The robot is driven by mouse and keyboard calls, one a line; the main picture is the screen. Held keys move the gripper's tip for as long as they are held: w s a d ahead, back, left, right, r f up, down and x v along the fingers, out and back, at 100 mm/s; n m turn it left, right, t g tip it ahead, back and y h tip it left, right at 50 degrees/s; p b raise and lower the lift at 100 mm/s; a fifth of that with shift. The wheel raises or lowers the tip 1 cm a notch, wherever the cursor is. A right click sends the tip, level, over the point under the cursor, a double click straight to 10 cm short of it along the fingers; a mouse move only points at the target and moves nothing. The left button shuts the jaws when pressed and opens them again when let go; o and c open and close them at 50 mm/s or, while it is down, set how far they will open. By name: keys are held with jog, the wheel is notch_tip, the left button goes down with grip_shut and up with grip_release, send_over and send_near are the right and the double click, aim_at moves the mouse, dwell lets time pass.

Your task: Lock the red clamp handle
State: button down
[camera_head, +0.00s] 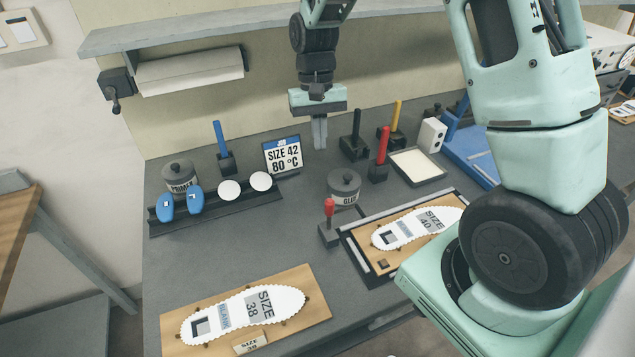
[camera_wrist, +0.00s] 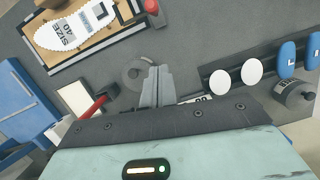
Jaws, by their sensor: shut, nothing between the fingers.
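The red clamp handle (camera_head: 329,207) stands upright on a small dark base (camera_head: 328,236) at the left edge of the framed board (camera_head: 352,252). In the wrist view the red handle (camera_wrist: 151,6) shows at the top edge, partly cut off. The board holds a white toothed SIZE 40 insole (camera_head: 410,230). My gripper (camera_head: 320,146) points down with its fingers together and empty, above the back of the bench, behind the clamp and well apart from it. In the wrist view its fingertips (camera_wrist: 158,70) overlap the grey glue jar (camera_wrist: 134,74).
The glue jar (camera_head: 344,187) stands just behind the clamp. Another red-handled tool (camera_head: 383,146) stands among black and yellow ones. A SIZE 38 board (camera_head: 315,328) lies in front.

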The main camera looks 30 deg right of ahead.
jog(key=s+a+f+p, duration=0.2)
jog(key=s+f+p, duration=0.3)
jog(key=f, duration=0.4)
jog(key=shift+s+a+f, duration=0.2)
jog(key=shift+s+f, duration=0.15)
jog(key=shift+s, duration=0.2)
